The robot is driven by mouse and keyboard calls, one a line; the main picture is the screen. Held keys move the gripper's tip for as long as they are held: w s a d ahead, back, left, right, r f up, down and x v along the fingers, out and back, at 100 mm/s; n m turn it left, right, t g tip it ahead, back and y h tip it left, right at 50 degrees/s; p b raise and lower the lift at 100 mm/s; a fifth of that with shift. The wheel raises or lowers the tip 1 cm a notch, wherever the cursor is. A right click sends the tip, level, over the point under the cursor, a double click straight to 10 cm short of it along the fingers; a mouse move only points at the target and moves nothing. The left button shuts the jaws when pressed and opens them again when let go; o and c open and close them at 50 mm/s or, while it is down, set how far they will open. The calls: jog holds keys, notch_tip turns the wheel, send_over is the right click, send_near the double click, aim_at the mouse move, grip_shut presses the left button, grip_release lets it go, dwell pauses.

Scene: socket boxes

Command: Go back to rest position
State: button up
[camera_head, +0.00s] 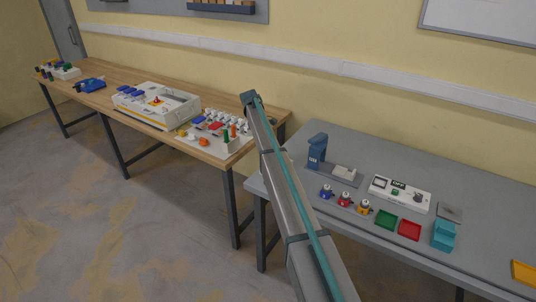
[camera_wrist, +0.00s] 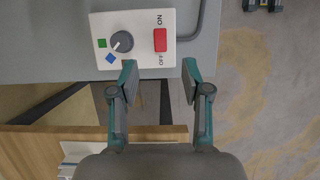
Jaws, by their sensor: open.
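My gripper (camera_wrist: 159,78) shows in the wrist view with its two teal-and-grey fingers spread apart and nothing between them. Just beyond the fingertips is a white control box (camera_wrist: 139,20) with a grey dial, a green square mark, a blue mark and a red ON/OFF switch. I cannot tell whether the fingertips touch it, but a gap shows. In the head view my arm rises across the middle; the gripper itself cannot be made out there.
A grey table (camera_head: 330,137) at right carries a blue-grey device (camera_head: 317,150), a white panel box (camera_head: 411,204), a green tray (camera_head: 386,220), a red tray (camera_head: 409,229) and a teal bin (camera_head: 443,236). A wooden table (camera_head: 98,100) at left holds several socket boxes. Open floor lies in front.

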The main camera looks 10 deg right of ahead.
jog(key=shift+w+a+r, duration=0.15)
jog(key=shift+a+r, duration=0.05)
jog(key=shift+r, duration=0.35)
jog(key=s+d+f+m+g+b, duration=0.1)
jog(key=s+f+b, duration=0.1)
jog(key=s+f, duration=1.25)
jog(key=s+d+f+m+g+b, duration=0.1)
jog(key=s+f+b, duration=0.1)
jog(key=s+f, duration=1.2)
jog(key=s+d+f+m+b, duration=0.1)
jog(key=s+f+b, duration=0.1)
jog(key=s+f, duration=1.2)
jog(key=s+f+m+g+y+p, duration=0.1)
jog(key=s+m, duration=0.5)
jog(key=s, duration=3.1)
jog(key=shift+s+d+f+m+g+y, duration=0.15)
jog(key=shift+s+f+m+g+y, duration=0.35)
jog(key=shift+y, duration=0.6)
jog(key=shift+w, duration=0.1)
